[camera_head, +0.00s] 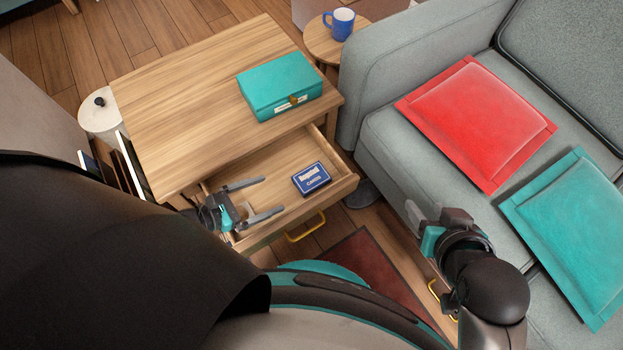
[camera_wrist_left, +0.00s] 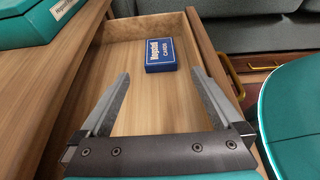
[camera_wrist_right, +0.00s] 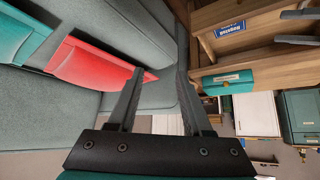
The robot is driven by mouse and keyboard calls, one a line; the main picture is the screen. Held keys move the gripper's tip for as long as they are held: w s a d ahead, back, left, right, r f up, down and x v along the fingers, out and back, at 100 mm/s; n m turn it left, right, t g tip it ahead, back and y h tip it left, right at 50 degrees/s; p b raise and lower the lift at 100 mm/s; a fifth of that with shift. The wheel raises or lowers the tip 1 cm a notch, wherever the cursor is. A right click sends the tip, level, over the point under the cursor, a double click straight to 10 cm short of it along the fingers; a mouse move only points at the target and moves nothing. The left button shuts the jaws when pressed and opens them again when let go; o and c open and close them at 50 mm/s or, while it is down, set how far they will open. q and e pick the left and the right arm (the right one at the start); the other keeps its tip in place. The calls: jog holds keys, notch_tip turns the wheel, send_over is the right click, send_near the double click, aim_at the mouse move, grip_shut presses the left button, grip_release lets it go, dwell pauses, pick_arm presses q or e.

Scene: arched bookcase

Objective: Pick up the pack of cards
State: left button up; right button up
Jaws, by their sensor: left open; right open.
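The pack of cards (camera_head: 311,178) is a small dark blue box with white lettering. It lies in the open drawer (camera_head: 338,187), toward the right end in the head view. My left gripper (camera_head: 264,198) is open over the left part of the drawer, its fingers pointing toward the pack with a gap between. In the left wrist view the pack (camera_wrist_left: 160,55) lies beyond the fingertips and between their lines. My right gripper (camera_head: 447,214) is beside the sofa, away from the drawer; the right wrist view shows its two fingers (camera_wrist_right: 158,80) apart and empty. That view also shows the pack (camera_wrist_right: 230,29).
A teal box (camera_head: 281,84) sits on the wooden cabinet top (camera_head: 190,100) above the drawer. The drawer walls surround the pack. A grey sofa (camera_head: 385,150) with red (camera_head: 478,120) and teal (camera_head: 570,230) cushions stands right. A blue mug (camera_head: 341,22) is on a round side table (camera_head: 322,42).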

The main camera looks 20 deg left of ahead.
pick_arm(q)
jog(key=b, duration=0.2)
send_near(312, 177)
jog(key=x, duration=0.2)
jog(key=shift+w+d+f, duration=0.15)
jog(key=shift+w+d, duration=0.1)
jog(key=shift+w+d+f+b, duration=0.2)
jog(key=shift+w+d+b, duration=0.15)
jog(key=shift+w+d, duration=0.15)
pick_arm(e)
jog(key=shift+w+a+r+t+y, duration=0.2)
jog(key=shift+w+a+t+y, duration=0.25)
jog(key=shift+a+t, duration=0.4)
jog(key=shift+w+a+r+t+y, duration=0.2)
jog(key=shift+w+a+t+y, duration=0.15)
jog(key=shift+a+t, duration=0.45)
jog(key=shift+w+a+r+t+y, duration=0.2)
jog(key=shift+w+a+t+y, duration=0.15)
jog(key=shift+a+t+y, duration=0.45)
